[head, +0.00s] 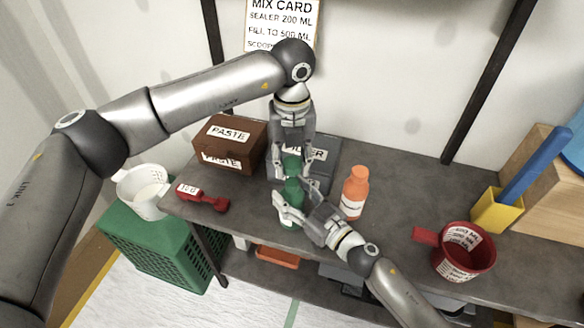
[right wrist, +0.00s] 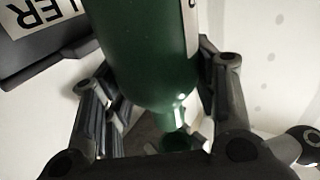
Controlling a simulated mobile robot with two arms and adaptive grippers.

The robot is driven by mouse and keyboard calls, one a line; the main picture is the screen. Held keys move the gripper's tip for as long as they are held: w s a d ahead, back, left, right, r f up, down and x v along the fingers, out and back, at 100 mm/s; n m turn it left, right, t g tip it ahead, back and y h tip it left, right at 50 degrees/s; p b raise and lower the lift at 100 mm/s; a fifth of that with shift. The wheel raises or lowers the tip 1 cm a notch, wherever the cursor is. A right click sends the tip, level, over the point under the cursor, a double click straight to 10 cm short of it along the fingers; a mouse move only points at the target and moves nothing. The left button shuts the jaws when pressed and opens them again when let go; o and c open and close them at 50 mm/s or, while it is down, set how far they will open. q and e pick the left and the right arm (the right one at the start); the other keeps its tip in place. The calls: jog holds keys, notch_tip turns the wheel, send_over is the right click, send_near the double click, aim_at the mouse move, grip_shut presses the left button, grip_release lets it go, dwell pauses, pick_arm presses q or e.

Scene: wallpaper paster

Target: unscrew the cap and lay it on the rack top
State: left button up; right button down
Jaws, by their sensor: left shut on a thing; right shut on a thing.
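A green bottle (head: 292,190) is upright near the front edge of the grey rack top (head: 385,232), between my two grippers. Its green cap (head: 291,163) is at the upper end, partly hidden by fingers. My left gripper (head: 291,172) comes down from above and is shut on the cap. My right gripper (head: 291,208) is shut around the bottle body from the front. In the right wrist view, the bottle (right wrist: 150,55) fills the space between the fingers. I cannot tell whether the bottle's base touches the rack top, nor whether the cap is loose.
A brown paste box (head: 229,143) and a grey sealer box (head: 325,160) stand behind. An orange bottle (head: 354,193) is close on the right. A red scoop (head: 203,197) lies left; a red measuring cup (head: 464,252) and yellow holder (head: 497,210) stand right. Rack top between orange bottle and cup is bare.

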jog(key=shift+c, duration=2.4)
grip_release()
